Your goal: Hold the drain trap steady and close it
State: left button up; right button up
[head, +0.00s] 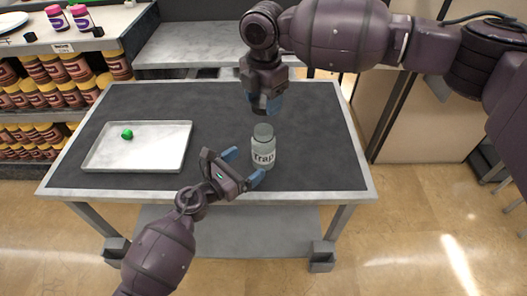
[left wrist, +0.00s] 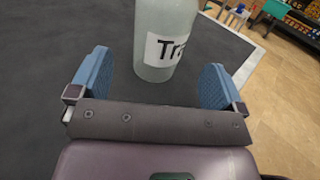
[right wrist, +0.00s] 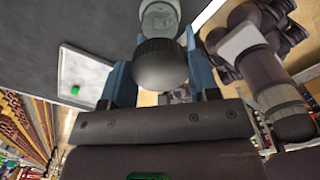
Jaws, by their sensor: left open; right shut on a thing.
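The drain trap is a pale, translucent bottle (head: 263,150) with a "Trap" label, upright on the dark table top. Its open mouth shows in the right wrist view (right wrist: 158,20). My left gripper (head: 243,167) is open at the bottle's lower left side. In the left wrist view the bottle (left wrist: 165,30) stands between and just beyond the two blue fingers, with gaps on both sides. My right gripper (head: 264,104) points down above the bottle. It is shut on a dark ribbed cap (right wrist: 161,65), held above the mouth and apart from it.
A pale metal tray (head: 165,162) with a small green object (head: 127,134) lies on the left of the table (head: 90,120). Shelves of jars (head: 60,90) stand at the far left. The table top right of the bottle is clear.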

aim_at(265, 150)
pick_arm(q)
jog(key=x, duration=0.7)
jog(key=shift+w+d, duration=0.25)
jog(key=c, duration=1.3)
jog(key=shift+c, duration=0.2)
pick_arm(e)
jog(key=shift+f, duration=2.5)
jog(key=shift+f, duration=0.1)
jog(key=shift+f, duration=0.8)
jog(key=shift+f, duration=0.55)
